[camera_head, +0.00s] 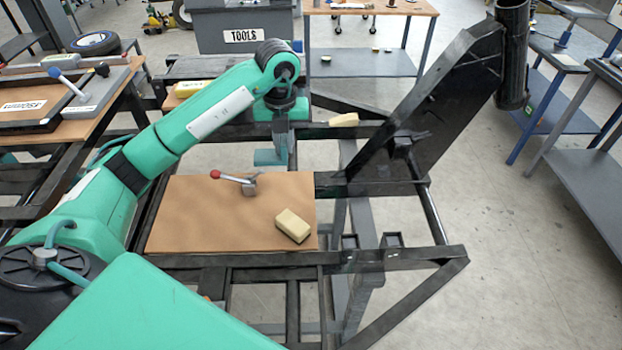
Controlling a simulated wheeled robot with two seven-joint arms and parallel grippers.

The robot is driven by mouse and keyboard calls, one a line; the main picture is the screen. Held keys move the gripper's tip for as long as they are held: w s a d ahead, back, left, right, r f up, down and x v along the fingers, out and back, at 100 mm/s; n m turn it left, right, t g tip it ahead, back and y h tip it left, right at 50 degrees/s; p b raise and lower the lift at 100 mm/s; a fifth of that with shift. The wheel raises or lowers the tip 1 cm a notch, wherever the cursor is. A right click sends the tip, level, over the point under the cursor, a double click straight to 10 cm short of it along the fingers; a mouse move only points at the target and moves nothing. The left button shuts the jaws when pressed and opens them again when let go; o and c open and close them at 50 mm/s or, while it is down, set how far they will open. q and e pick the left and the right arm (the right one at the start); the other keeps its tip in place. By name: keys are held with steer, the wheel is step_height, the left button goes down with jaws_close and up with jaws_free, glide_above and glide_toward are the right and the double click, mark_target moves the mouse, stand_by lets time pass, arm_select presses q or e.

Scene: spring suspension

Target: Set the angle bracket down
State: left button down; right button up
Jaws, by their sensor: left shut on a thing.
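My left arm reaches in from the left, and its left gripper (281,118) points down over the far side of the black frame, beyond the brown board. It is shut on a blue-grey angle bracket (269,157). The bracket's flat foot juts to the left, and its upper part runs up to the jaws. The fingers are small and partly merge with the bracket. I cannot tell whether the bracket touches the frame beneath it. My right gripper is not in view.
The brown board (220,222) carries a red-knobbed lever (228,177) and a pale yellow block (293,226). Another pale block (344,120) lies on the far frame rail. A tall black slanted plate (430,110) rises at the right. The board's left half is bare.

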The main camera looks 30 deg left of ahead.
arm_select(q)
steer(key=f+p, duration=0.1)
steer(key=f, duration=0.3)
steer(key=f+p, duration=0.1)
steer(key=f, duration=0.4)
steer(key=f+p, duration=0.1)
steer(key=f, duration=0.4)
steer(key=shift+w+d, duration=0.4)
steer(key=w+a+p, duration=0.1)
steer(key=w, duration=0.2)
steer(key=shift+a+r+p, duration=0.2)
steer(key=shift+a+p, duration=0.15)
steer(key=shift+w+a+f, duration=0.15)
steer(key=shift+w+f, duration=0.05)
steer(key=shift+f+p, duration=0.45)
steer(key=shift+s+f, duration=0.1)
steer(key=shift+f, duration=0.05)
